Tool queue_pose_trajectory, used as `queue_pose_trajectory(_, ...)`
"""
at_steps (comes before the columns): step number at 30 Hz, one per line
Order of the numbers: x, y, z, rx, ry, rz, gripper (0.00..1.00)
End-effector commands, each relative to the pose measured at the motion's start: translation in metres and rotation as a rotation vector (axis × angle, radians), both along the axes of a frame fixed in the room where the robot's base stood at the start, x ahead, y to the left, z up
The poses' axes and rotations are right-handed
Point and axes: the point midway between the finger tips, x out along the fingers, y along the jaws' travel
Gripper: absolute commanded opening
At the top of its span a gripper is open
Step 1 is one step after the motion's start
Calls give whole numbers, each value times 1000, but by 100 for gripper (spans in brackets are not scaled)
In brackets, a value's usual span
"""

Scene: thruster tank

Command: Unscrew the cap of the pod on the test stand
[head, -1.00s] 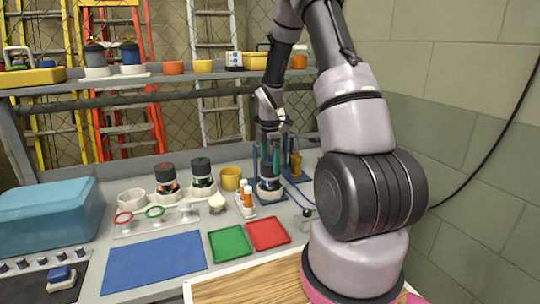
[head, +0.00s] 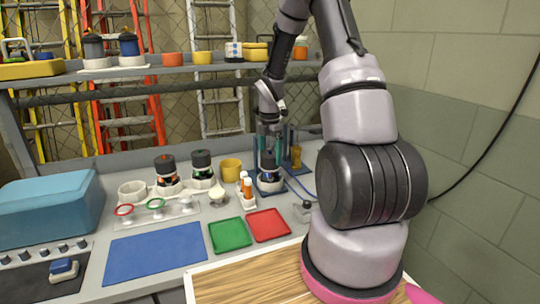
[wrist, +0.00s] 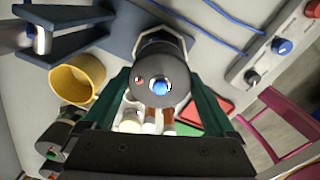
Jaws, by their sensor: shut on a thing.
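The pod (head: 268,184) stands upright in the blue test stand (head: 271,193) at the back right of the bench. My gripper (head: 268,166) points down over the pod from above. In the wrist view the green fingers of my gripper (wrist: 155,80) lie on either side of the cap and are shut on it. Most of the pod below the cap is hidden in the wrist view. I cannot tell how far the cap is unscrewed.
A yellow mug (head: 231,170) and two dark-capped pods (head: 202,165) stand left of the stand. Green (head: 230,235) and red (head: 268,226) trays and a blue mat (head: 155,250) lie nearer. A shelf (head: 150,72) runs behind.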

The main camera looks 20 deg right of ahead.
Motion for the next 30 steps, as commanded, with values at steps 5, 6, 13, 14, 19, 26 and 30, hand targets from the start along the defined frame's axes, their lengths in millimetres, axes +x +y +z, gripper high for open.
queue_pose_trajectory(5, 1, -2, 0, 2, -3, 397, 42)
queue_pose_trajectory(6, 1, -2, 0, 2, -3, 484, 42)
queue_pose_trajectory(13, 1, -1, 1, 1, -4, 963, 42)
queue_pose_trajectory(14, 1, 0, 1, 2, -4, 1016, 42)
queue_pose_trajectory(19, 1, 0, 1, -1, -4, 1196, 42)
queue_pose_trajectory(26, 2, 1, 1, -2, -6, 1211, 42)
queue_pose_trajectory(30, 1, 1, 1, -1, -4, 1209, 100)
